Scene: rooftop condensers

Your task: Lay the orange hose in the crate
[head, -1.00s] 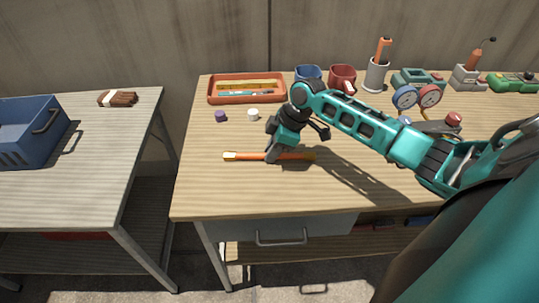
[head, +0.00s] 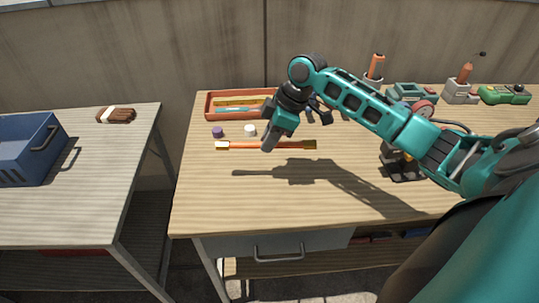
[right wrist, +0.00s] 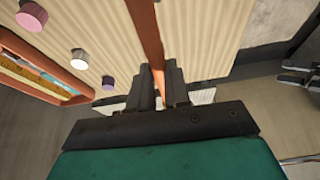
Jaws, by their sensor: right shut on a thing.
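In the right wrist view the hose (right wrist: 148,35) runs out from between the two fingers (right wrist: 160,88). The blue crate (head: 28,150) stands on the grey table at the left edge, partly cut off, well apart from the hose. A dark two-pronged shape at the right edge of the wrist view looks like my left gripper (right wrist: 290,75), prongs apart and empty.
A brown brush (head: 116,115) lies at the back of the grey table (head: 90,190). A gap separates this from the wooden table (head: 215,205).

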